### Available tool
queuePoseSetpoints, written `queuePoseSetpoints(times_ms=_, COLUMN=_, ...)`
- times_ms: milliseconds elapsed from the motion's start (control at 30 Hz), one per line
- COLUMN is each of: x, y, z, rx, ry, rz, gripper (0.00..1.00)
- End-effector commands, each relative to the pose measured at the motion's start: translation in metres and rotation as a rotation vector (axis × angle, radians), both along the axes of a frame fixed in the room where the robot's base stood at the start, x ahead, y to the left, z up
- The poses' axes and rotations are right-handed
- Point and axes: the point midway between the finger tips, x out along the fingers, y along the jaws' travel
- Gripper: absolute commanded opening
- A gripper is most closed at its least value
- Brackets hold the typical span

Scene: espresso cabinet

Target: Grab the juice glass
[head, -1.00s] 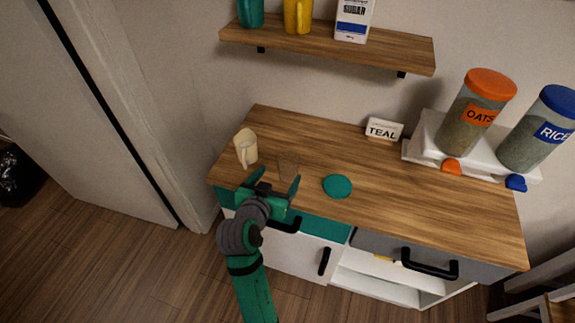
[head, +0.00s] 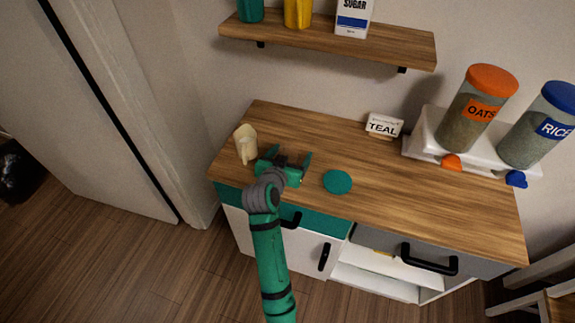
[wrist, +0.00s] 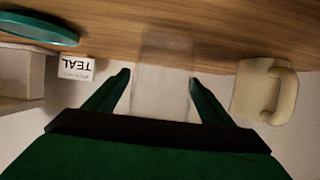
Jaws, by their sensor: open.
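The juice glass (wrist: 163,70) is clear and faint in the wrist view, standing on the wooden counter between the fingers of my gripper (wrist: 160,88). One finger is on each side of it, with small gaps showing. In the head view my gripper (head: 286,162) is open above the front left of the counter and hides the glass. A cream mug (head: 246,144) stands just left of my gripper, and it also shows in the wrist view (wrist: 264,90) at the right.
A teal coaster (head: 337,182) lies right of my gripper. A TEAL sign (head: 384,125) stands at the back. OATS (head: 470,112) and RICE (head: 540,130) dispensers stand at the right. A wooden shelf (head: 330,43) with cups and a sugar carton hangs above. The counter's middle right is clear.

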Motion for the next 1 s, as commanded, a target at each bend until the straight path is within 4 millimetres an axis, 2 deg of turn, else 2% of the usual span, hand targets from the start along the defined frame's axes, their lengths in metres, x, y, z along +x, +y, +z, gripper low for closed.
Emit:
queuePoseSetpoints(times_ms=300, x=0.005, y=0.001, z=-0.002, rx=0.001, ry=0.000, rz=0.003, gripper=0.76)
queuePoseSetpoints(times_ms=500, x=0.004, y=0.001, z=-0.002, rx=0.001, ry=0.000, rz=0.004, gripper=0.28)
queuePoseSetpoints(times_ms=533, x=0.004, y=0.001, z=-0.002, rx=0.001, ry=0.000, rz=0.004, gripper=0.26)
queuePoseSetpoints(times_ms=833, x=0.004, y=0.001, z=0.001, rx=0.000, ry=-0.002, rz=0.003, gripper=0.26)
queuePoseSetpoints(times_ms=1000, x=0.005, y=0.001, z=0.011, rx=0.002, ry=-0.003, rz=0.003, gripper=0.26)
